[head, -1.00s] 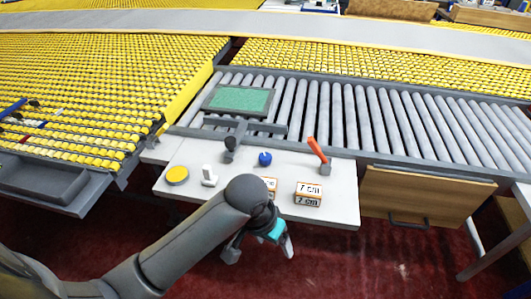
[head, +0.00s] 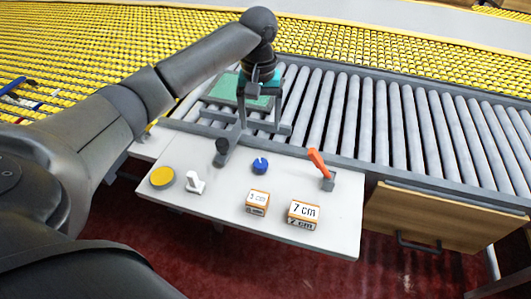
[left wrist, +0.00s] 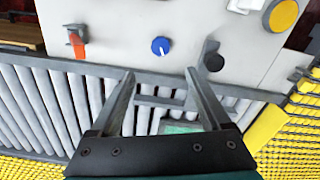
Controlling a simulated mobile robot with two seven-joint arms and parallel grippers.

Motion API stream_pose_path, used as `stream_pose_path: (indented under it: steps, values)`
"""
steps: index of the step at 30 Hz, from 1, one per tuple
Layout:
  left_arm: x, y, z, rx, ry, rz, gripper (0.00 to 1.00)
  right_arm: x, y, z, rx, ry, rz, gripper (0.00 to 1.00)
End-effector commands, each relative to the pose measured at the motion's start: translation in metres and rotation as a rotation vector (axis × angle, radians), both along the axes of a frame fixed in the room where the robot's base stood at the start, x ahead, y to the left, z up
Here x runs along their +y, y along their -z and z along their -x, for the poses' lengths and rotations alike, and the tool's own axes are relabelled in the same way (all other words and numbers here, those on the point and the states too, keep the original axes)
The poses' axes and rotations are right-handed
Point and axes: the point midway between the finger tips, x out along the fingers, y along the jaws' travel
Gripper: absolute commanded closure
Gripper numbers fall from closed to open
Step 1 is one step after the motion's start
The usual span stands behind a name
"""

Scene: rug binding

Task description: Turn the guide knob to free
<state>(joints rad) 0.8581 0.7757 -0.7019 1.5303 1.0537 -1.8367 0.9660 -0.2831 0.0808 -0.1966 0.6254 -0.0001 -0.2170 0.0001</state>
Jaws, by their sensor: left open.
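A round blue knob (head: 260,165) with a white pointer mark sits on the white table panel. In the left wrist view the blue knob (left wrist: 161,46) lies just beyond the gap between my fingertips, apart from them. A black round knob (head: 222,146) sits on a grey bar to its left; it also shows in the left wrist view (left wrist: 213,60). My left gripper (head: 256,92) is above the rollers by the green pad, behind the panel. It is open and empty in the left wrist view (left wrist: 160,75). My right gripper is not in view.
The panel (head: 330,225) also carries an orange lever (head: 318,162), a yellow disc (head: 162,177), a white switch (head: 195,182) and two boxes, one marked 7 cm (head: 304,213). The green pad (head: 225,88) lies on the grey rollers (head: 345,115).

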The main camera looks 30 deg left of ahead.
Motion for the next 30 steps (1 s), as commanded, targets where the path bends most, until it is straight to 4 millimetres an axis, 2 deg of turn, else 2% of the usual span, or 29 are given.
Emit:
stream_pose_path:
  steps: [3,6,12,18,24,30]
  values:
    - [0.000,0.024,0.001,0.005,0.000,-0.002,0.19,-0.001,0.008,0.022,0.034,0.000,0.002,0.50]
    - [0.000,0.046,0.001,0.005,0.001,-0.002,0.19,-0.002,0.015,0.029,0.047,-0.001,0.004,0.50]
    - [0.000,0.090,0.001,0.003,0.002,-0.002,0.19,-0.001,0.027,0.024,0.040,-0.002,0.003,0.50]
    - [0.000,0.125,0.001,0.001,0.002,-0.003,0.19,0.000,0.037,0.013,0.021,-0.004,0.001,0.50]
    - [0.000,0.141,0.000,0.000,0.003,-0.001,0.19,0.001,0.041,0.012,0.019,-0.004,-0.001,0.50]
    - [0.000,0.144,0.001,-0.001,0.003,-0.002,0.19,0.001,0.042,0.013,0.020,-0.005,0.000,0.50]
